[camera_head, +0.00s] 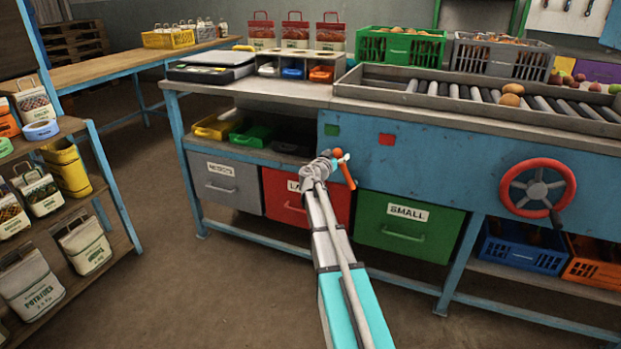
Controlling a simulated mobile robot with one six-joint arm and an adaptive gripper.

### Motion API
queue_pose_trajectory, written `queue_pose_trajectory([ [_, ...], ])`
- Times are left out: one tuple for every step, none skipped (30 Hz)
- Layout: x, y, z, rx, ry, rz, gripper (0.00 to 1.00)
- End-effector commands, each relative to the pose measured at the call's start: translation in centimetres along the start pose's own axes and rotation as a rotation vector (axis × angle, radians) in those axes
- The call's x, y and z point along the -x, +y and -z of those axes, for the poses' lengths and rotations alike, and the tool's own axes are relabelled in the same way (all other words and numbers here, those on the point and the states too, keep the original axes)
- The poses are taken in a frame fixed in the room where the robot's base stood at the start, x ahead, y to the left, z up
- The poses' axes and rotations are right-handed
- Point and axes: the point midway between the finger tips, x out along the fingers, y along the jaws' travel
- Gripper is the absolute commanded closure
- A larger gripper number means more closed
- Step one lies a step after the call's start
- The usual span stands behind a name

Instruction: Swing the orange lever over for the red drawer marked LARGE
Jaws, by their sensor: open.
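The orange lever (347,176) is on the blue bench front, right beside my gripper. It slants down and a little right from an orange round part at its top.
A grey drawer (223,188) and a green drawer marked SMALL (396,221) flank the red one. A red handwheel (507,187) stands out from the panel at right. A roller conveyor (395,93) runs on top. A sack shelf (70,205) stands left; floor between is clear.

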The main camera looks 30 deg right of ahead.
Motion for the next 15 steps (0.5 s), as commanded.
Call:
queue_pose_trajectory([
  [0.8,0.0,0.0,-0.001,0.0,0.002,0.15],
  [1.0,-0.1,0.0,-0.001,0.0,0.003,0.15],
  [1.5,-0.1,0.0,-0.001,0.0,0.004,0.15],
  [1.8,-0.2,0.0,-0.001,0.0,0.005,0.15],
  [2.1,-0.2,0.0,-0.001,0.0,0.006,0.15],
  [2.6,-0.3,0.0,-0.002,0.0,0.008,0.15],
  [3.0,-0.4,0.0,-0.002,0.0,0.009,0.15],
  [3.3,-0.4,0.0,-0.002,0.0,0.01,0.15],
  [3.9,-0.5,0.0,-0.002,0.0,0.011,0.15],
  [4.3,-0.5,0.0,-0.002,0.0,0.012,0.15],
  [4.7,-0.5,0.0,-0.002,0.0,0.011,0.15],
  [5.3,-0.5,0.0,-0.002,0.0,0.011,0.15],
  [5.7,-0.5,0.0,-0.002,0.0,0.012,0.15],
  [6.2,-0.6,0.0,-0.002,0.0,0.013,0.15],
  [6.8,-0.6,0.0,-0.002,0.0,0.014,0.15],
])
